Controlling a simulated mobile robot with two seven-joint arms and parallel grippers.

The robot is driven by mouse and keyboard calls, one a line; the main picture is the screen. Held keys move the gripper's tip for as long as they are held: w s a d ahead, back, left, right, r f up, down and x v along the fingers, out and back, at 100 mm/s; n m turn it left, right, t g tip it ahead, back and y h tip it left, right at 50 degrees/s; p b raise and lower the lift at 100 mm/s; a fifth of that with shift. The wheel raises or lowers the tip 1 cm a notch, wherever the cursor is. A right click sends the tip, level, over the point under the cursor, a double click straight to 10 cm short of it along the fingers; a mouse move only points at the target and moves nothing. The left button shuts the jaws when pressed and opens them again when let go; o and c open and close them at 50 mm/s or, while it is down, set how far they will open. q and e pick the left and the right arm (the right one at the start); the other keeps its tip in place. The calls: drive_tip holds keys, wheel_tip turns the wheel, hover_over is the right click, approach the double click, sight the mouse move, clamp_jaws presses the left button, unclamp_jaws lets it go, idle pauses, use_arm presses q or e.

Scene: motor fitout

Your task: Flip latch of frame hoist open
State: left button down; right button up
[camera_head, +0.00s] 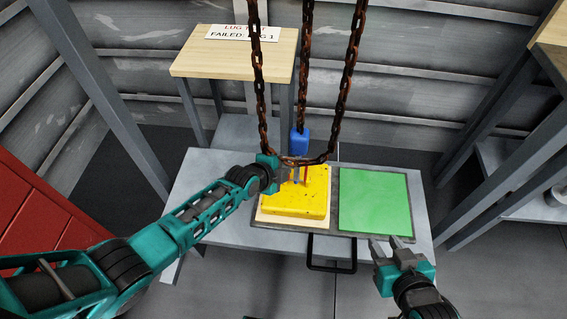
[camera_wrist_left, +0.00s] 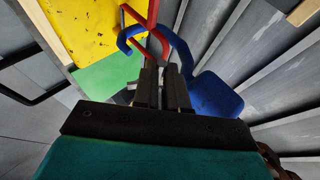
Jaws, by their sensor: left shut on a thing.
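The frame hoist's blue hook (camera_head: 299,140) hangs on rusty chains above a yellow block. In the left wrist view the blue hook (camera_wrist_left: 133,36) curves just beyond my fingertips, and its blue body (camera_wrist_left: 218,95) is to the right. The red latch (camera_wrist_left: 138,22) crosses by the hook's curve and runs down to my fingertips. My left gripper (camera_head: 288,174), also in the left wrist view (camera_wrist_left: 163,72), is shut, apparently on the red latch; the exact contact is partly hidden by the fingers. My right gripper (camera_head: 386,241) is open and empty by the table's front edge.
The yellow block (camera_head: 295,203) sits on the grey table (camera_head: 210,165), beside a green panel (camera_head: 375,200). Chains (camera_head: 346,85) hang around the hook. A wooden stand (camera_head: 205,65) with a sign is behind. A black handle (camera_head: 332,268) juts from the table front.

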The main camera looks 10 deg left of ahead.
use_arm(q)
drive_tip(key=shift+g, duration=0.3)
drive_tip(key=c, duration=1.2)
unclamp_jaws()
drive_tip(key=shift+o, duration=0.2)
drive_tip(key=shift+s+r, duration=0.1)
drive_tip(key=shift+r, duration=0.05)
drive_tip(key=p+v, duration=0.5)
drive_tip(key=v, duration=0.7)
drive_tip(key=shift+s+a+r, duration=0.15)
drive_tip(key=shift+s+a, duration=0.05)
drive_tip(key=shift+s, duration=0.05)
